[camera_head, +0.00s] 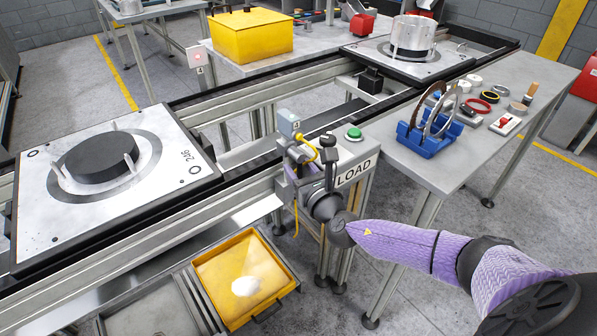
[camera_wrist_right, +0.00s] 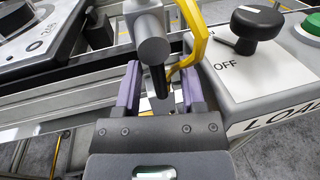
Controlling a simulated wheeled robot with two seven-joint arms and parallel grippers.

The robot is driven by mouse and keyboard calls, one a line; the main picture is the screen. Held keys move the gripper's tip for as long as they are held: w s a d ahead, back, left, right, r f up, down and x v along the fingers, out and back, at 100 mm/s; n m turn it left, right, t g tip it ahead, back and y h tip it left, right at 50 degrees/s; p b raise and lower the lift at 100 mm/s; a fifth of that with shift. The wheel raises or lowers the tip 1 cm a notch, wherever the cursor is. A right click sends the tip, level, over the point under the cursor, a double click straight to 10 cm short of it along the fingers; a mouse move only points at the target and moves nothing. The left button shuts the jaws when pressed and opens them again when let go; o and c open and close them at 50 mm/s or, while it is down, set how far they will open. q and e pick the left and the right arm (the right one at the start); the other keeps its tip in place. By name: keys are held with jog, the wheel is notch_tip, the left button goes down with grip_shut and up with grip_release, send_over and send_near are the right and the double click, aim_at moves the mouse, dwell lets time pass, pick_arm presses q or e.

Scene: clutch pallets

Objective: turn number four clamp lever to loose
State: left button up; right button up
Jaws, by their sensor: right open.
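In the wrist view a grey clamp post with a round hub (camera_wrist_right: 154,48) stands ahead of my right gripper (camera_wrist_right: 160,88). A dark lever rod (camera_wrist_right: 159,80) points down from the hub, between the two purple fingers. The fingers are open, one on each side of the rod; I cannot tell whether either touches it. In the head view my right gripper (camera_head: 296,172) is at the rail's front edge, left of the LOAD box, and largely hides the lever. A small pale blue block (camera_head: 289,123) sits just above; its marking is too small to read. My left gripper is not in view.
The LOAD box (camera_head: 355,172) with a black knob marked OFF (camera_wrist_right: 258,22) and a green button (camera_head: 354,133) stands close right of the gripper. A yellow bent bar (camera_wrist_right: 193,40) passes beside the lever. A pallet (camera_head: 185,172) lies left; a yellow bin (camera_head: 222,268) sits below.

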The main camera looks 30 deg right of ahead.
jog(key=shift+w, duration=0.1)
grip_shut()
jog(key=m, duration=0.1)
jog(key=a+m+p, duration=0.1)
jog(key=m, duration=0.2)
jog(key=shift+a+r+m+g+p, duration=0.15)
jog(key=shift+r+m+g+p, duration=0.1)
jog(key=shift+m+g+p, duration=0.15)
pick_arm(q)
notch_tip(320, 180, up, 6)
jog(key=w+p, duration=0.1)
jog(key=p, duration=0.3)
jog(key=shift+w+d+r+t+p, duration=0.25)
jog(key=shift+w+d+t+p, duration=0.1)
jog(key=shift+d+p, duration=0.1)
pick_arm(e)
jog(key=shift+a+r+m+g+y, duration=0.2)
jog(key=shift+a+r+m+y, duration=0.2)
jog(key=shift+m, duration=1.15)
jog(key=shift+a+r+m+g+y, duration=0.2)
jog(key=shift+r+m+y, duration=0.25)
jog(key=shift+m, duration=1.05)
jog(key=shift+a+r+m+g+y, duration=0.25)
jog(key=shift+m+y, duration=0.3)
jog(key=shift+m, duration=1)
